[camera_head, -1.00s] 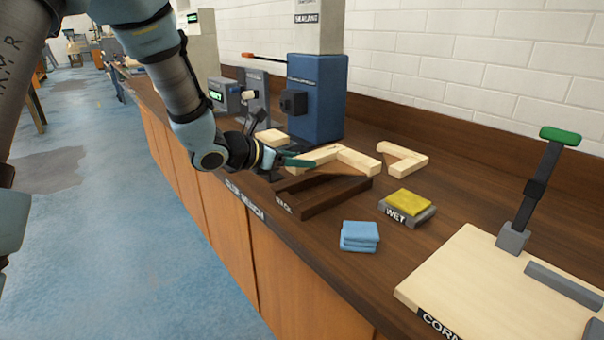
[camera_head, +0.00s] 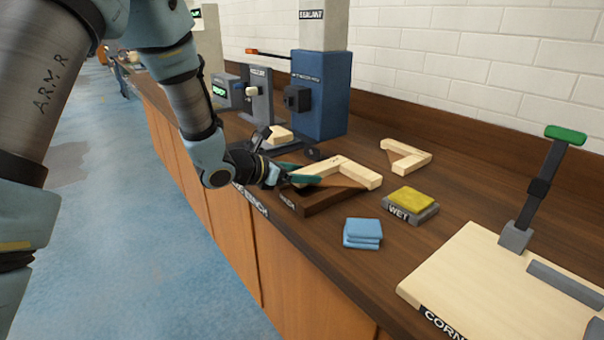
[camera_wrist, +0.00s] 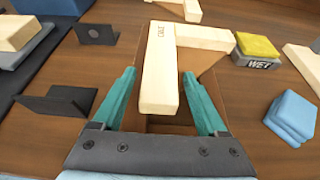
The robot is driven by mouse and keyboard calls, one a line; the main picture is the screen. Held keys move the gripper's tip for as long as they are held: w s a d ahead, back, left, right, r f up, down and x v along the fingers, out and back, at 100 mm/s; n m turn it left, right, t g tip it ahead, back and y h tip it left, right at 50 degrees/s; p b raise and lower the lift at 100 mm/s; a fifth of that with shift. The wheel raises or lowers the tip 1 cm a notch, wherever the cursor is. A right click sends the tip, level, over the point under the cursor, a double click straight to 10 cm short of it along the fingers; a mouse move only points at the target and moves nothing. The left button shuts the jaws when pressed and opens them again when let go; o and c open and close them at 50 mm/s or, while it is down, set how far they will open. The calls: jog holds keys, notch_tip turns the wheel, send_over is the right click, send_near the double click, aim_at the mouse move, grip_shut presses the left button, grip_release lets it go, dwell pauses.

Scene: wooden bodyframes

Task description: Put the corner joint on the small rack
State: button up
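The corner joint (camera_head: 352,174), a pale wooden L-shaped piece with a brown brace in its angle, lies over the dark brown small rack (camera_head: 322,203) at the bench's front edge. It appears to rest on the rack, though the contact is mostly hidden. My gripper (camera_head: 305,178) is at its near left arm. In the wrist view, the teal fingers of my gripper (camera_wrist: 158,92) stand on either side of one arm of the corner joint (camera_wrist: 160,75), with a narrow gap on both sides. The rack (camera_wrist: 165,122) shows partly beneath it.
A similar wooden corner piece (camera_head: 405,157) lies behind. A yellow sponge on a grey WET block (camera_head: 410,203) and folded blue cloths (camera_head: 362,233) are to the right. A blue machine (camera_head: 322,95) stands behind. A pale board with a green-handled clamp (camera_head: 530,200) is at far right.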

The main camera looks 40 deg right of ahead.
jog(key=shift+o, duration=0.3)
jog(key=shift+r, duration=0.1)
jog(key=shift+r+p, duration=0.15)
jog(key=shift+p, duration=0.15)
jog(key=b+v, duration=0.2)
jog(key=v, duration=1)
jog(key=shift+b, duration=0.4)
jog(key=a+f+m+y, duration=0.2)
jog(key=a+m+y, duration=0.2)
jog(key=a, duration=0.9)
jog(key=w+a+f+m+t+y, duration=0.1)
jog(key=a+m+y, duration=0.4)
jog(key=a, duration=0.8)
jog(key=a+f+m+t+y, duration=0.1)
jog(key=a+m+y, duration=0.3)
jog(key=a+m, duration=0.5)
jog(key=a+f, duration=0.1)
jog(key=a, duration=0.3)
jog(key=shift+w+a+f+m, duration=0.25)
jog(key=shift+w+f+m, duration=0.05)
jog(key=shift+w+f, duration=0.1)
